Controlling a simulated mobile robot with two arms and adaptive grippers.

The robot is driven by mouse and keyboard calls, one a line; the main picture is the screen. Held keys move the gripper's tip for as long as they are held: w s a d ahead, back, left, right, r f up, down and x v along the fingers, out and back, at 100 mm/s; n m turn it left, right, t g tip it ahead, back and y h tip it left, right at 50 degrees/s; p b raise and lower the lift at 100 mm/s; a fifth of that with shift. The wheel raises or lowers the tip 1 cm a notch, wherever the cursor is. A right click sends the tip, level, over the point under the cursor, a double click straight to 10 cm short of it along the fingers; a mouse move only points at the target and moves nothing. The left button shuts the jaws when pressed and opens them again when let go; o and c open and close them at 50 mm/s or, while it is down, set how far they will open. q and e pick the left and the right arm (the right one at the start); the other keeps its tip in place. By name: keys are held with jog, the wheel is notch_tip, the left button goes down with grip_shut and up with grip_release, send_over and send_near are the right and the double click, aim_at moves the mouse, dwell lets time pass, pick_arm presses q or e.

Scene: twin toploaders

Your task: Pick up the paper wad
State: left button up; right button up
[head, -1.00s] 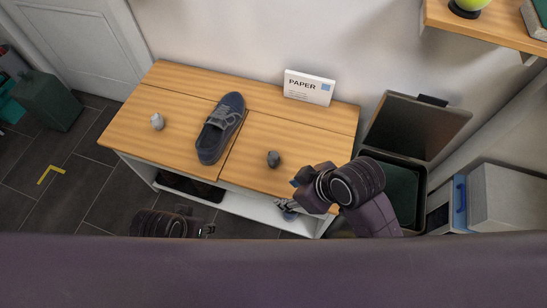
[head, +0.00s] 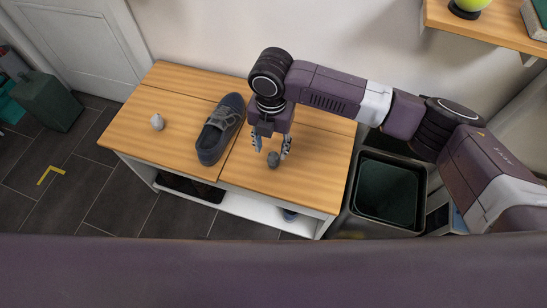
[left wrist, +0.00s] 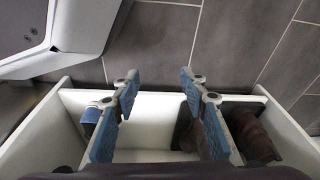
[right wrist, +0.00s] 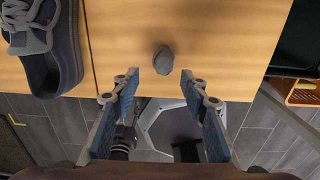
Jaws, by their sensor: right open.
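A small dark grey wad (head: 273,159) lies on the right part of the wooden bench top. It also shows in the right wrist view (right wrist: 163,60), just beyond the fingertips. A paler wad (head: 157,121) lies on the bench's left part; the frames do not settle what either is made of. My right gripper (head: 272,150) is open and points down over the dark wad, its fingers apart with nothing between them. My left gripper (left wrist: 160,78) is open and empty in front of the bench's lower shelf; it is out of the head view.
A dark shoe (head: 220,128) lies just left of my right gripper. An open bin (head: 420,190) stands right of the bench (head: 310,190). The lower shelf (left wrist: 150,140) holds footwear. A wall shelf (head: 490,38) hangs at upper right. The bench's front right is clear.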

aim_at(273, 161)
jog(key=shift+w+d+f, duration=0.15)
jog(key=shift+w+d, duration=0.05)
jog(key=shift+d, duration=0.05)
jog(key=f, duration=0.2)
jog(key=f+b, duration=0.1)
jog(key=f, duration=0.3)
jog(key=shift+s+f, duration=0.15)
jog(key=shift+s, duration=0.1)
jog(key=shift+f+b, duration=0.3)
jog(key=shift+f, duration=0.2)
pick_arm(q)
jog(key=shift+w+d+r, duration=0.1)
jog(key=shift+w+r, duration=0.3)
jog(key=shift+r, duration=0.4)
jog(key=shift+w+r, duration=0.4)
jog(key=shift+r, duration=0.35)
jog(key=shift+w+d+r, duration=0.1)
jog(key=shift+w+r, duration=0.3)
jog(key=shift+r, duration=0.4)
pick_arm(e)
jog(key=c, duration=0.9)
